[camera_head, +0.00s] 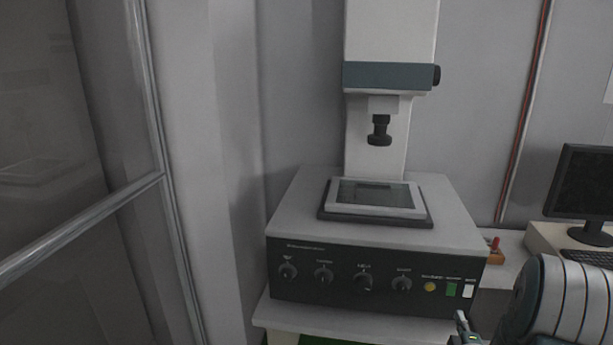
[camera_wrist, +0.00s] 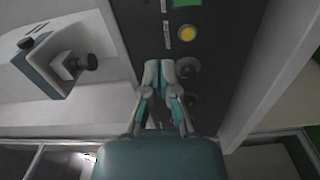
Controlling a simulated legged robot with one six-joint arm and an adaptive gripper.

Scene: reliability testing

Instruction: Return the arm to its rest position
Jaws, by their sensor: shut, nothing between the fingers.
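My gripper (camera_wrist: 158,72) shows in the wrist view with its two grey and teal fingers together, shut and empty. Its tips are in front of the dark control panel, beside a knob (camera_wrist: 187,68) and below the yellow button (camera_wrist: 187,33) in that picture. I cannot tell whether the tips touch the panel. In the head view, part of my arm is at the lower right, and a small part of my gripper (camera_head: 465,326) shows near the panel's right end. The rest of it is out of frame.
The testing machine (camera_head: 365,212) stands on a white table (camera_head: 272,318), with a plate (camera_head: 372,196) under its lens (camera_head: 380,130). Its front has several knobs, a yellow button (camera_head: 430,286) and a green switch (camera_head: 451,289). A monitor (camera_head: 583,183) is at right, and a glass door frame (camera_head: 165,180) at left.

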